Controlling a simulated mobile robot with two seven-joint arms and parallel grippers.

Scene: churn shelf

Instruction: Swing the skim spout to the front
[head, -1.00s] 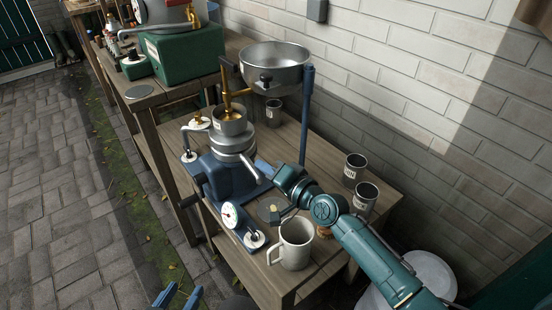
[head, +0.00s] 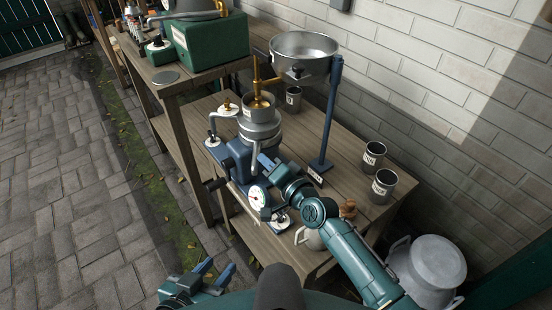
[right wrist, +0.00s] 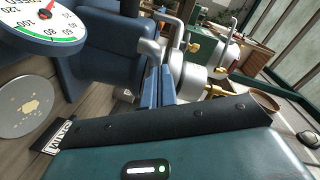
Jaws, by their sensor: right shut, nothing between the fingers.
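The blue cream separator (head: 240,160) stands on the bench with a metal bowl stack (head: 260,125) on top. One grey spout (head: 255,162) comes off the stack and bends down on the near side. I cannot read which is labelled skim. My right gripper (head: 268,164) is shut and empty, close beside the near spout. In the right wrist view its blue fingers (right wrist: 160,86) are together next to a grey spout (right wrist: 174,66); contact is unclear. My left gripper (head: 215,270) is open and empty, low in front of the bench.
A dial gauge (head: 257,197) stands just in front of the separator. A wide supply bowl (head: 304,50) sits above on a blue post (head: 330,115). Two cups (head: 373,155) stand right. A pale jug (head: 312,239) is partly behind my right arm. A large pot (head: 428,262) stands beyond the bench.

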